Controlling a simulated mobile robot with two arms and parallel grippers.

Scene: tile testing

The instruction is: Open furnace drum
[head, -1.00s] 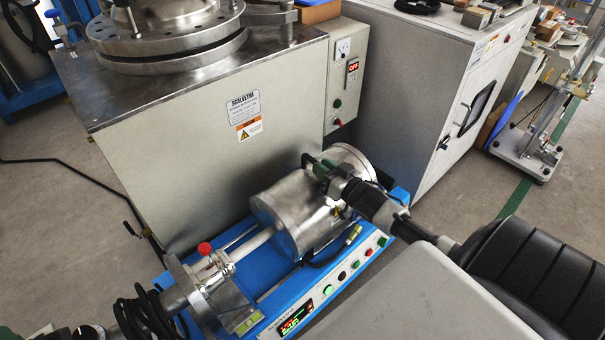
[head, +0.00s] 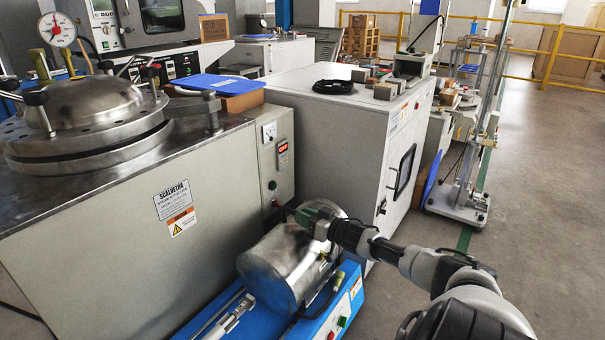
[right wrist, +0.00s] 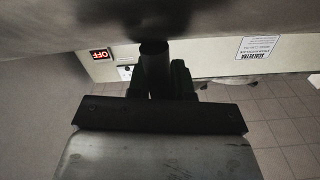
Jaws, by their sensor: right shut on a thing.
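The furnace drum (head: 280,268) is a shiny metal cylinder lying on its side on a blue base (head: 345,302). It sits in front of the large grey cabinet in the head view. My right gripper (head: 303,214) is at the drum's upper far end, shut on a dark handle that it mostly hides. In the right wrist view, a black upright post (right wrist: 155,58) stands between the dark fingers (right wrist: 168,82), close to a grey metal surface. I cannot tell from the frames whether the drum is open. My left gripper is out of view.
The grey cabinet (head: 130,255) with a round metal lid (head: 85,115) stands behind and left of the drum. A white cabinet (head: 335,150) stands close behind it. Buttons (head: 342,321) line the base's front. Open floor (head: 535,240) lies to the right.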

